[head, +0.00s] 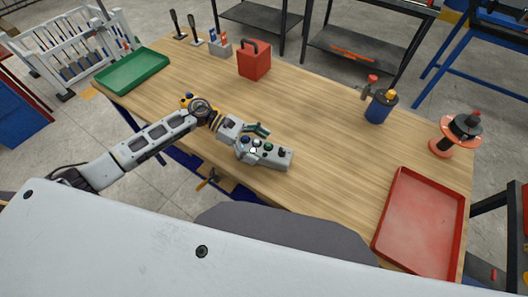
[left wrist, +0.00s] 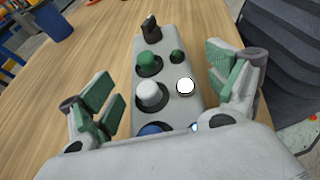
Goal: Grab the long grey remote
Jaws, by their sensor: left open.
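The long grey remote (head: 278,158) lies on the wooden table near its front edge, with green, white and blue buttons on its top. In the left wrist view the remote (left wrist: 184,110) runs away from me between the two fingers. My left gripper (head: 258,139) is over the remote's near end, and in the left wrist view its green-padded fingers (left wrist: 168,90) stand apart on either side of it. There is a visible gap on the left side; contact on the right cannot be told. The remote's nearest end is hidden by the gripper body. My right gripper is not in view.
The middle of the table is clear.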

